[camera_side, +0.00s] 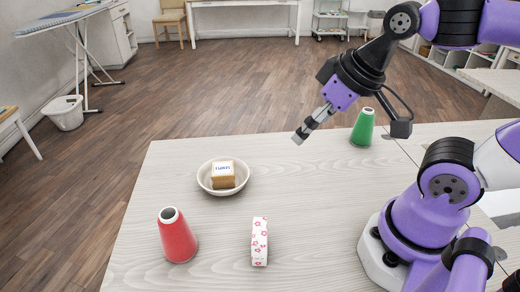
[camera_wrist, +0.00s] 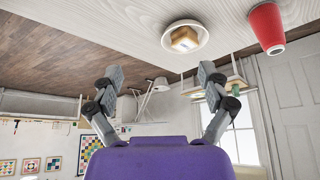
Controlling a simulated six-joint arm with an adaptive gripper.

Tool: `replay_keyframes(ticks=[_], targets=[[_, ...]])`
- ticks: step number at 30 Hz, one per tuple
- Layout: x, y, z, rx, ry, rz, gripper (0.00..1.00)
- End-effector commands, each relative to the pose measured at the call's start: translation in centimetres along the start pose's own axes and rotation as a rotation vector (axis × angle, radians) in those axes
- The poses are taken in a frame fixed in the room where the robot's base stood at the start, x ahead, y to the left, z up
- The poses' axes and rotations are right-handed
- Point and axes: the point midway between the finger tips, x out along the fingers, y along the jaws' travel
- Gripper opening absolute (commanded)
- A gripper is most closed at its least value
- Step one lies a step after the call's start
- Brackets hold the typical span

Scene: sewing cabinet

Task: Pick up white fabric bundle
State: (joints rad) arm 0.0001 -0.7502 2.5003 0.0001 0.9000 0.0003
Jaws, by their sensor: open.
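The white fabric bundle (camera_side: 260,241), a narrow block with a pink-red flower pattern, lies on the pale wood table near its front, between the red thread cone and my arm's base. It is not in the wrist view. My gripper (camera_side: 299,137) is above the back part of the table, up and to the right of the bowl in the side view, well away from the bundle. In the wrist view my gripper (camera_wrist: 160,82) shows two fingers spread wide apart with nothing between them.
A red thread cone (camera_side: 177,236) stands left of the bundle. A white bowl (camera_side: 204,184) holds a tan labelled block (camera_side: 223,174). A green thread cone (camera_side: 362,128) stands at the back right, near my gripper. The table (camera_side: 310,205) is clear between the bowl and my base.

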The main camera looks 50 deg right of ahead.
Motion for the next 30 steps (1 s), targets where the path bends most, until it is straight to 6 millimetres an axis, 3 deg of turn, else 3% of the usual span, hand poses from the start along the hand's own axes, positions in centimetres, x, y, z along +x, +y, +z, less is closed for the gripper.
replay_keyframes(ticks=[6, 7, 8, 20, 23, 30], targets=[[0.0, 0.0, 0.0, 0.0, 0.0, 0.0, 0.89], [0.0, 0.0, 0.0, 0.0, 0.0, 0.0, 0.99], [0.0, 0.0, 0.0, 0.0, 0.0, 0.0, 1.0], [0.1, -0.2, -0.1, -0.01, -0.007, -0.005, 1.0], [0.6, -1.5, -0.4, -0.071, -0.059, -0.032, 1.0], [3.4, -8.9, -0.5, -0.394, -0.31, -0.13, 1.0]])
